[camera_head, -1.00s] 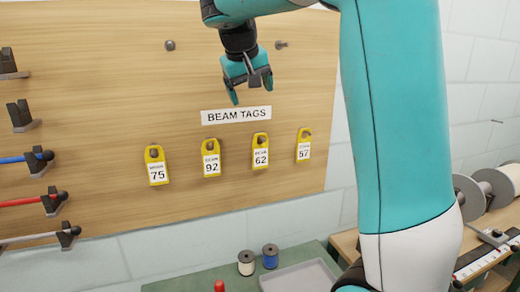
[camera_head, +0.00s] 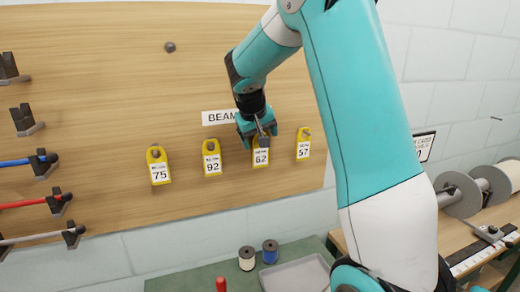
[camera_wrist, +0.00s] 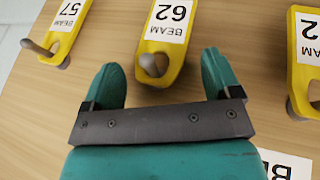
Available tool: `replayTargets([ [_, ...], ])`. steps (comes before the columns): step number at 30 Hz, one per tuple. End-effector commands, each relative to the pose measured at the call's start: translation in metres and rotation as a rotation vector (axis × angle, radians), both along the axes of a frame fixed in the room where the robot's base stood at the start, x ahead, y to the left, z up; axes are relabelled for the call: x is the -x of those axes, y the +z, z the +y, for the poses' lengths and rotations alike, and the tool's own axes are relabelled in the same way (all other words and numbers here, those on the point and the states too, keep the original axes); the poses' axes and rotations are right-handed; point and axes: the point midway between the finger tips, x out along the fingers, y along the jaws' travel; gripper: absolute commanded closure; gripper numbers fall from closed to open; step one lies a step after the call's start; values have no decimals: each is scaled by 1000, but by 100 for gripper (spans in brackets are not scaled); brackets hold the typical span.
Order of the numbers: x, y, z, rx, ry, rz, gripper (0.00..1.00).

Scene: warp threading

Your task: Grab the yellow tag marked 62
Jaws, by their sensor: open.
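The yellow tag marked 62 (camera_head: 261,158) hangs on a peg on the wooden board, third from the left of the tags. My gripper (camera_head: 258,141) is in front of the board just above this tag and hides its upper part in the head view. In the wrist view, the 62 tag (camera_wrist: 165,45) appears upside down, with its peg end between and just beyond the fingertips. My gripper (camera_wrist: 165,82) is open and empty there, with one teal finger toward each side of the tag. I cannot tell whether it touches the tag.
Yellow tags 92 (camera_head: 212,160) and 57 (camera_head: 303,146) hang close on either side. Tag 75 (camera_head: 159,168) is farther left. The BEAM TAGS sign (camera_head: 216,117) is above, partly hidden. A bench with spools (camera_head: 247,259) and a grey tray (camera_head: 297,277) is below.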

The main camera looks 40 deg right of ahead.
Motion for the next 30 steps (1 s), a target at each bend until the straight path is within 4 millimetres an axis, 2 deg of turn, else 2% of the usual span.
replayTargets([
  [8,-1,-4,-2,1,0,-2,17],
  [16,-1,-4,-2,0,-1,-1,79],
  [30,-1,0,-2,1,1,-3,81],
])
